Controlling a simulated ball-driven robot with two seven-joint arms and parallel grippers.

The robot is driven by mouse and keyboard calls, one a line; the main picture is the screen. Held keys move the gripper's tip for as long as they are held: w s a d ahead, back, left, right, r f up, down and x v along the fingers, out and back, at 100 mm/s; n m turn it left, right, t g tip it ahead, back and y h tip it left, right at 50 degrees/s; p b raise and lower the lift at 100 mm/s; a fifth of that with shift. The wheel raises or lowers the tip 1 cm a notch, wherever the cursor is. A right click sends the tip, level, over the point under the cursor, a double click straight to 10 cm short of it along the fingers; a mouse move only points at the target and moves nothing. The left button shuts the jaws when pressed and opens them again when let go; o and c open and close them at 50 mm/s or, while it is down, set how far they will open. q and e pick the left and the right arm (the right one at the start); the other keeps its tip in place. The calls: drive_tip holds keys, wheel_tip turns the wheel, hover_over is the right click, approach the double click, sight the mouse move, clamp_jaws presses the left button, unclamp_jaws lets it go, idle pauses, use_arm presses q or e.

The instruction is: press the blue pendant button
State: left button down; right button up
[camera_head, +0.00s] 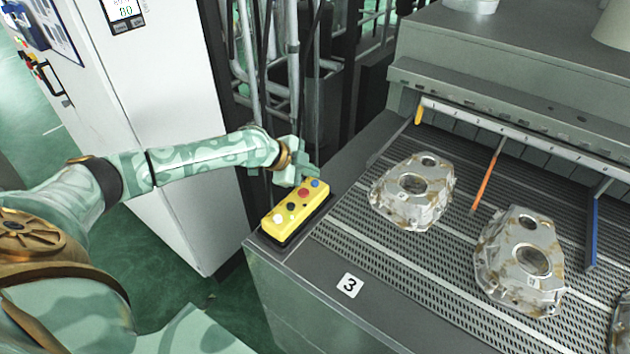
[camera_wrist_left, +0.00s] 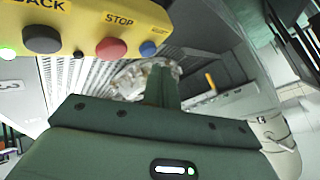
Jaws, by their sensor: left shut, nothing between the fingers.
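The yellow pendant (camera_head: 285,222) lies on the grey ledge at the left end of the conveyor, with several coloured buttons on top. The blue button (camera_head: 316,183) is at its far end, beside the red button (camera_head: 303,193). My left gripper (camera_head: 312,172) is shut and empty, its fingertips right by the blue button; I cannot tell if they touch it. In the left wrist view the blue button (camera_wrist_left: 148,49) shows just left of my upright shut fingers (camera_wrist_left: 162,86), and the red button (camera_wrist_left: 111,50) sits under the STOP label. My right gripper is not in view.
Two metal castings (camera_head: 412,190) (camera_head: 520,262) lie on the slotted conveyor, right of the pendant. Orange and blue strips hang from the machine's opening. A white "3" label (camera_head: 349,285) is on the front ledge. A white cabinet (camera_head: 150,120) stands behind my left arm.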

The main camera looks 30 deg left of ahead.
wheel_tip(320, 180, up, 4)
drive_tip(key=p, duration=0.4)
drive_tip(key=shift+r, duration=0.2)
idle(0.5)
